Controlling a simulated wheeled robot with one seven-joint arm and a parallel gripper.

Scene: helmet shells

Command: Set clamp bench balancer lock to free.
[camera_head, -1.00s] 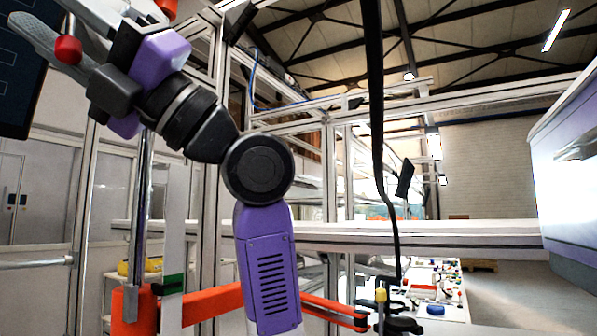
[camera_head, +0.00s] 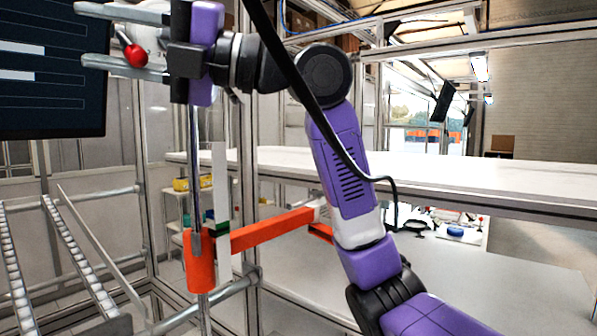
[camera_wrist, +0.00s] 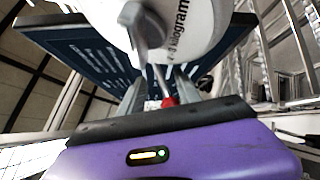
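The balancer (camera_wrist: 195,25) is a white drum with printed lettering, close ahead in the wrist view; part of it shows behind my fingers in the head view (camera_head: 150,40). Its lock appears to be the grey lever (camera_wrist: 146,32) ending in a red ball knob (camera_head: 135,56). The knob also shows low in the wrist view (camera_wrist: 169,102). My gripper (camera_head: 82,35) is at the upper left, pointing left, with its two grey fingers wide apart. The knob appears between the fingers, nearer the lower one. I cannot tell whether they touch it.
A dark screen (camera_head: 50,85) stands left, behind the fingers. An orange bracket (camera_head: 265,233) on a vertical post is below my gripper. A black cable (camera_head: 300,85) hangs across my arm. A white shelf (camera_head: 480,175) runs behind, with roller rails (camera_head: 75,250) at lower left.

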